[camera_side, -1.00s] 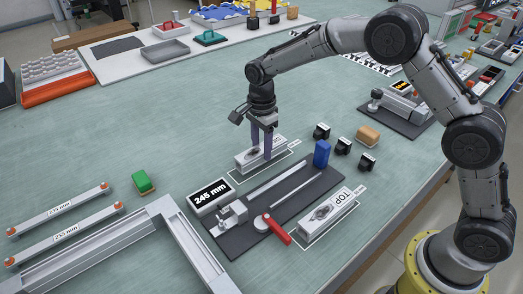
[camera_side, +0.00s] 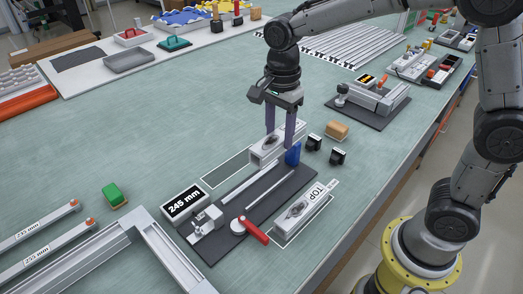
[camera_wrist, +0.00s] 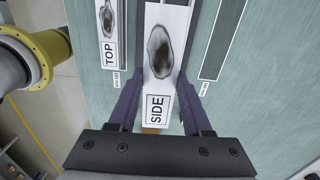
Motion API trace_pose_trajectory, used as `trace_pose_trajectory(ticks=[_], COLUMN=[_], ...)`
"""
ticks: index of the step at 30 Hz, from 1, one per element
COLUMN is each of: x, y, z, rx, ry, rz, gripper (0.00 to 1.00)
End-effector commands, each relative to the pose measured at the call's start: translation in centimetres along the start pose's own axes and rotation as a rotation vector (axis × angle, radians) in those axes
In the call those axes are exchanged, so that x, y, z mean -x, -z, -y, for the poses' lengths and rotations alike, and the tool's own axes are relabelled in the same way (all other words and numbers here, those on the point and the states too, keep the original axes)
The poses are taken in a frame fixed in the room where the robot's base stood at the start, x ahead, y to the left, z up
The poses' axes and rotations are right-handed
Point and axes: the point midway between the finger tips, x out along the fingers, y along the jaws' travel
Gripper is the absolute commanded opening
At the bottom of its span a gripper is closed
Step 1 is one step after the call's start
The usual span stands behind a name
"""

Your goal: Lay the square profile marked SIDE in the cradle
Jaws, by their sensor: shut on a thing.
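My gripper (camera_side: 289,146) is shut on the square profile marked SIDE (camera_wrist: 158,75), a pale bar with a dark oval patch. The profile (camera_side: 263,148) is held up at the far end of the cradle; its height is hard to judge. The cradle (camera_side: 243,222) is a dark plate with pale rails, a blue block (camera_side: 293,153) at its far end, a metal block at its near end and a red-handled clamp (camera_side: 256,231). In the wrist view the profile hides most of the cradle, between the TOP profile and an empty outline (camera_wrist: 221,40).
A profile marked TOP (camera_side: 301,214) lies in an outline right of the cradle. A 245 mm display (camera_side: 186,203) stands to its left. Black blocks (camera_side: 338,157) and a tan block (camera_side: 337,130) stand beyond the blue block.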

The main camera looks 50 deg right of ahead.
Motion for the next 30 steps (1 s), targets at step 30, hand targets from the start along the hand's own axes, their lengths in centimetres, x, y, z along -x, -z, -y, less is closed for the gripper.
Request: trace_pose_trajectory(ticks=[30], x=[-0.4], y=[-0.4], z=[-3.9], rx=[1.774], ry=[-0.03], rz=[0.025], gripper=[0.0])
